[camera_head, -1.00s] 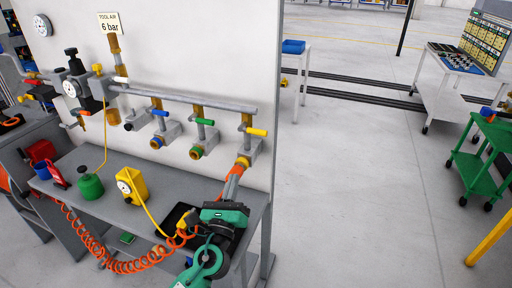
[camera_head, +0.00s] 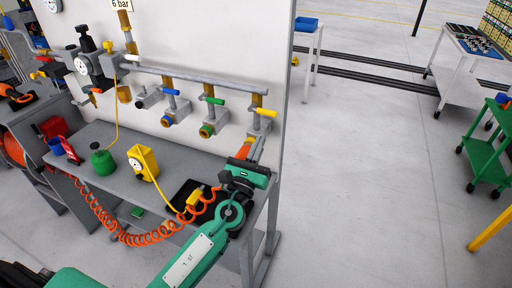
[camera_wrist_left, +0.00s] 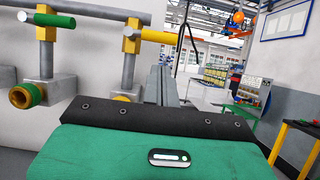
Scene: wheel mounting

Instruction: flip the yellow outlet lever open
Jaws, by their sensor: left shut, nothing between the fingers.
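The yellow outlet lever (camera_head: 265,112) is the rightmost on the wall manifold and points sideways to the right. In the left wrist view the yellow lever (camera_wrist_left: 160,36) also lies sideways on its yellow valve body (camera_wrist_left: 132,36). My left gripper (camera_head: 257,142) is shut and empty, just below the lever and beside the outlet's orange end (camera_head: 243,151). I see no contact with the lever. My right gripper is not in view.
The green lever (camera_head: 214,101), blue lever (camera_head: 171,91) and white lever (camera_head: 134,58) are to the left on the manifold. An orange coiled hose (camera_head: 110,225) hangs at the bench front. A yellow gauge box (camera_head: 144,164) stands on the bench (camera_head: 120,180).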

